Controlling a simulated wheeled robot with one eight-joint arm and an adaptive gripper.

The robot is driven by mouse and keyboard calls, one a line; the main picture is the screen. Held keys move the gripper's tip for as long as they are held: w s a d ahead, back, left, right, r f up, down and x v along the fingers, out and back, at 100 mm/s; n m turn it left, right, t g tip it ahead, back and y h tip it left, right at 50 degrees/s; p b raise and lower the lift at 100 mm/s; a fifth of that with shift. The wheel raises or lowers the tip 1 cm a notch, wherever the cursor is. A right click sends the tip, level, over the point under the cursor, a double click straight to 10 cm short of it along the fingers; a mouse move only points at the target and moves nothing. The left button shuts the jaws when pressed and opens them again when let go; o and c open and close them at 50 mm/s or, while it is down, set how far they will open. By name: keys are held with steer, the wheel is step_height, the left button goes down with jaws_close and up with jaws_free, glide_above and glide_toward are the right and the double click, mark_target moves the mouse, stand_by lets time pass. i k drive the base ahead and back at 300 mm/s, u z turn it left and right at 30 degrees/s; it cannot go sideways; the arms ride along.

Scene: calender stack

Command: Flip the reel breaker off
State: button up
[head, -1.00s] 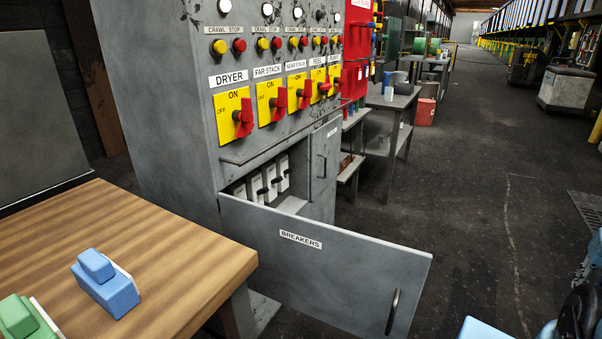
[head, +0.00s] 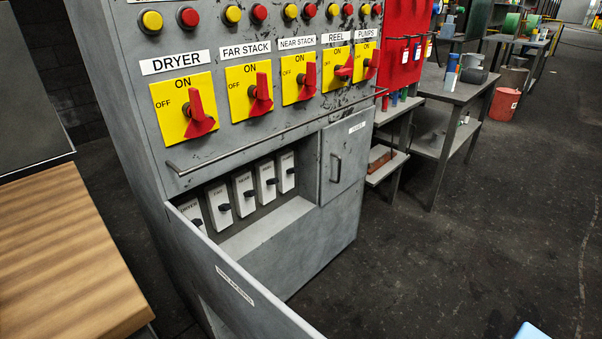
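The grey control cabinet (head: 140,130) has an open lower compartment with a row of white breakers with dark levers. The fourth breaker from the left (head: 266,182) lines up in order with the reel; its small label is hard to read. The near breaker (head: 244,193) is to its left and another breaker (head: 287,172) to its right. The levers' exact positions are too small to tell. My gripper is not in view.
The open breakers door (head: 250,305) juts out toward the lower middle, in front of the compartment. A handrail (head: 250,143) crosses above the opening. A closed small door (head: 343,155) is to its right. A wooden table (head: 60,255) stands at left.

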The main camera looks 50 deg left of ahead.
mark_target(273, 181)
steer(key=i, duration=0.95)
steer(key=u, duration=3.35)
steer(key=i, duration=1)
steer(key=k, duration=0.3)
steer(key=z, duration=0.05)
